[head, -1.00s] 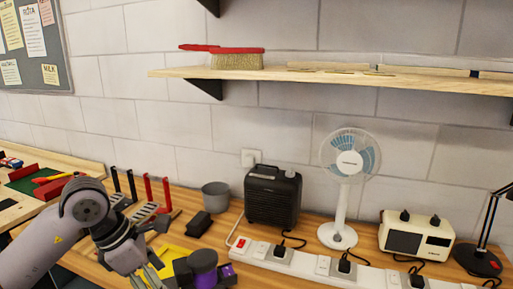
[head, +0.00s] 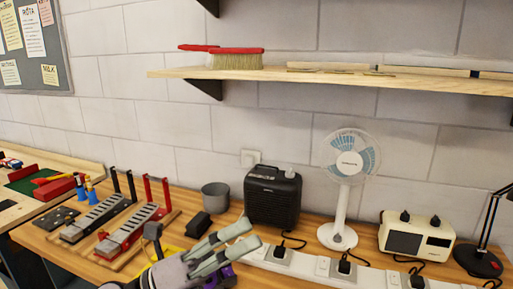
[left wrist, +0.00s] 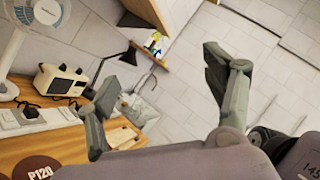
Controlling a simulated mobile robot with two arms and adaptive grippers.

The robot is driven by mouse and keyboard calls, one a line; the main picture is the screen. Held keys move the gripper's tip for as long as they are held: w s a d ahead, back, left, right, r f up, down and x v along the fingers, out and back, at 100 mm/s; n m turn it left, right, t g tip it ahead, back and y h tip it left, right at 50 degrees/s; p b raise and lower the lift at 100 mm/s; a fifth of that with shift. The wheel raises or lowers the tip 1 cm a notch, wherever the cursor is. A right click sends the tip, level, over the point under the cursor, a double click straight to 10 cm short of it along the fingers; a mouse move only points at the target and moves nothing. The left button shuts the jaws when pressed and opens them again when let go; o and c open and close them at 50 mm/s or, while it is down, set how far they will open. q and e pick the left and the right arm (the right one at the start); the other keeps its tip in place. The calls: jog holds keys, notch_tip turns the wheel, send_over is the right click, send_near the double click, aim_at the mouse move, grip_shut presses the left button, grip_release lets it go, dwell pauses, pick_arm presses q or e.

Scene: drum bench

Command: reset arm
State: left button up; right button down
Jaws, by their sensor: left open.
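My left gripper (head: 250,237) is at the bottom centre of the head view. Its two grey fingers are spread apart and point right, above the bench and in front of the black heater (head: 273,196). Nothing is between the fingers. In the left wrist view the open gripper (left wrist: 160,80) also shows empty, with the wall and shelf behind it. My right gripper is not in view.
A white power strip (head: 305,266) with several plugs runs along the bench to the right. A fan (head: 340,205), a cream appliance (head: 418,236) and a black lamp (head: 487,225) stand behind it. Racks (head: 130,228) stand left. A shelf (head: 330,78) overhangs.

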pick_arm(q)
jog(key=w+a+f+n+t+y, duration=0.3)
jog(key=a+n+t+y, duration=0.4)
jog(key=n, duration=0.6)
jog(key=w+a+f+n+t+y, duration=0.35)
jog(key=a+n+t+y, duration=0.35)
jog(key=n, duration=0.5)
jog(key=s+a+f+n+g+y, duration=0.25)
jog(key=f+n+y, duration=0.2)
jog(key=f, duration=0.35)
jog(key=s+a+f+n+g+y, duration=0.1)
jog(key=a+f+n+g+y, duration=0.3)
jog(key=f, duration=0.4)
jog(key=s+d+f+n+g+h, duration=0.15)
jog(key=s+f+n+g, duration=0.35)
jog(key=s+f+g, duration=1.05)
jog(key=s+f+t, duration=0.2)
jog(key=s+f, duration=0.2)
jog(key=f, duration=1.1)
jog(key=s+f+t, duration=0.2)
jog(key=s+f, duration=0.2)
jog(key=f, duration=1)
jog(key=s+a+f+g+b, duration=0.1)
jog(key=s+a+f, duration=0.2)
jog(key=s+f, duration=1.3)
jog(key=shift+f+m+g, duration=0.15)
jog(key=shift+m+g, duration=0.15)
jog(key=shift+m, duration=0.05)
